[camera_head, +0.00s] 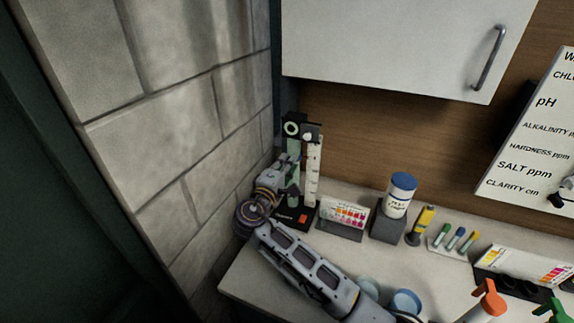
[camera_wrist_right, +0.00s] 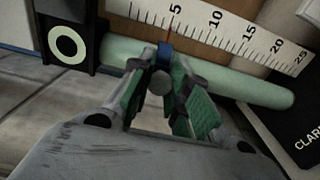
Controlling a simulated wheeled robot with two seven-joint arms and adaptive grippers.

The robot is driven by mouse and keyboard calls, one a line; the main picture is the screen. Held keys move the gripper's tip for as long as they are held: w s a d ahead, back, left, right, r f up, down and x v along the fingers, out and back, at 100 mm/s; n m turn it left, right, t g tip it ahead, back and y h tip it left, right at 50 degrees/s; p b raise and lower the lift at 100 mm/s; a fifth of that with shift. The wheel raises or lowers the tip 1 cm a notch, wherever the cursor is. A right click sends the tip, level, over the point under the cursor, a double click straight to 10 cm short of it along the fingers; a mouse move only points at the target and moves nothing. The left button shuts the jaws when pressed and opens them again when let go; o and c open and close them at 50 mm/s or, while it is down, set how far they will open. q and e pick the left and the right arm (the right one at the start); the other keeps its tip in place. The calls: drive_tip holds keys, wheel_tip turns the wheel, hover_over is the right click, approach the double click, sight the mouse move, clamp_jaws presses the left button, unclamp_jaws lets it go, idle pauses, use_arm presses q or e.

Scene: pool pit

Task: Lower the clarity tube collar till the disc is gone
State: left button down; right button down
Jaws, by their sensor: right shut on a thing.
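The clarity tube (camera_head: 294,148) stands upright at the counter's back left. In the right wrist view the pale green tube (camera_wrist_right: 245,88) lies across the picture beside a white scale (camera_wrist_right: 230,35) marked 5 to 25. My right gripper (camera_wrist_right: 165,85) is shut on the collar's grey knob; in the head view the gripper (camera_head: 296,168) is beside the tube. The black head block shows a white disc ring with a dark centre (camera_wrist_right: 66,45), clearly visible. My left gripper is out of view.
A colour chart stand (camera_head: 344,217), a blue-capped jar (camera_head: 399,194) and a yellow tester (camera_head: 421,224) stand right of the tube. A block wall (camera_head: 190,130) is close on the left. A white cabinet (camera_head: 400,45) hangs above.

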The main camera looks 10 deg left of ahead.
drive_tip(key=shift+f, duration=0.1)
wheel_tip(320, 180, down, 5)
drive_tip(key=b, duration=0.3)
idle(0.4)
drive_tip(key=c, duration=1.4)
unclamp_jaws()
drive_tip(key=shift+o, duration=0.5)
drive_tip(key=s+a, duration=0.1)
drive_tip(key=s, duration=0.6)
drive_tip(key=shift+s+a, duration=0.2)
drive_tip(key=shift+a, duration=0.05)
